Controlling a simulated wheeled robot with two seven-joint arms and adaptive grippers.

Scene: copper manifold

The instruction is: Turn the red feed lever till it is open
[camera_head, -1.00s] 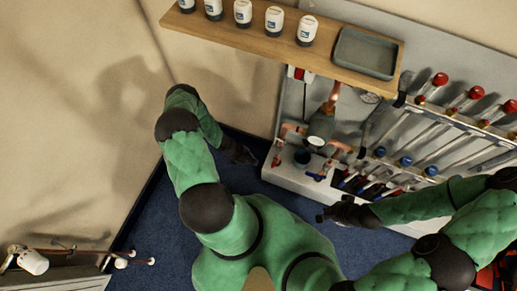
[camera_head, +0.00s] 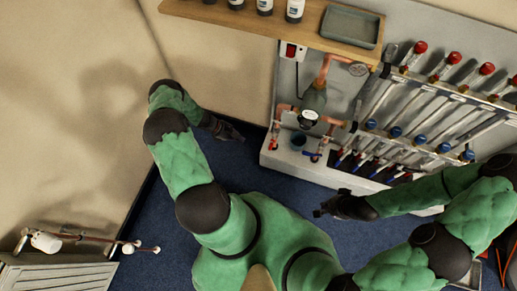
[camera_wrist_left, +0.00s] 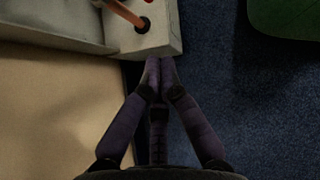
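The red feed lever (camera_head: 273,144) is a small red handle under a copper pipe at the left end of the manifold's grey ledge. In the left wrist view only a sliver of red (camera_wrist_left: 149,2) shows at the top edge, beside a copper pipe (camera_wrist_left: 125,12) entering the ledge. My left gripper (camera_head: 238,134) is left of the lever, apart from it. In the left wrist view its fingertips (camera_wrist_left: 159,64) meet, with nothing visible between them, near the ledge corner. My right gripper (camera_head: 320,207) is away from the lever, over the floor in front of the ledge; its fingers are too small to judge.
A blue-handled valve (camera_head: 313,156) and a dark pump-like body (camera_head: 312,103) stand right of the lever. A rack of red- and blue-capped tubes (camera_head: 430,105) fills the right. A wooden shelf (camera_head: 250,25) with bottles and a grey tray (camera_head: 350,26) overhangs the back. Blue carpet is clear in front.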

